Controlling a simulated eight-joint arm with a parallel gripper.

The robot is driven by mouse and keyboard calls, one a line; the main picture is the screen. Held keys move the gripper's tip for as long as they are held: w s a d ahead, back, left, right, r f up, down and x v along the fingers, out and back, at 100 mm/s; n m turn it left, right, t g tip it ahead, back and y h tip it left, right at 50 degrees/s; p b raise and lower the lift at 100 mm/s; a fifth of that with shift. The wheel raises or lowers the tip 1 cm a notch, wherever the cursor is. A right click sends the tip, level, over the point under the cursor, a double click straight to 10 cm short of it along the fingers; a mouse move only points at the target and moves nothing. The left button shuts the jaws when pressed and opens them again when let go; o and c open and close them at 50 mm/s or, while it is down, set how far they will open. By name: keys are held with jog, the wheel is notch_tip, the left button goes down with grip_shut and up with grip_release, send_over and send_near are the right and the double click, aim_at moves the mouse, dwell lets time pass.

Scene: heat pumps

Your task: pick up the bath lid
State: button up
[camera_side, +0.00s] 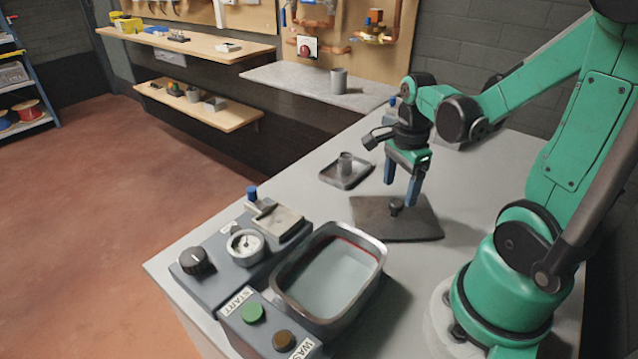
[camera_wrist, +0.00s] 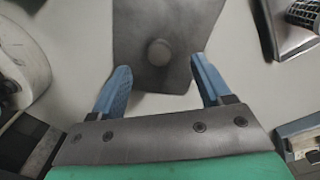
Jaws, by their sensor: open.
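The bath lid is a flat dark grey plate (camera_side: 415,226) with a round dark knob (camera_side: 396,207) on top, lying on the grey table right of the bath. My gripper (camera_side: 401,194) is above the lid near its knob, with two blue fingers pointing down. In the wrist view the lid (camera_wrist: 190,30) lies ahead of my open fingers (camera_wrist: 160,80), and its knob (camera_wrist: 159,52) shows near the gap between them. The fingers hold nothing. The open bath (camera_side: 330,270) is a metal-rimmed basin with pale liquid and a red line inside.
A control box with a gauge (camera_side: 245,246), black dial (camera_side: 195,261) and green button (camera_side: 252,312) stands left of the bath. A small tray (camera_side: 346,174) with a grey cylindrical part sits behind the lid. The table right of the lid is clear.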

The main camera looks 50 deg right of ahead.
aim_at(397, 202)
jog(key=shift+f, duration=2.2)
grip_shut()
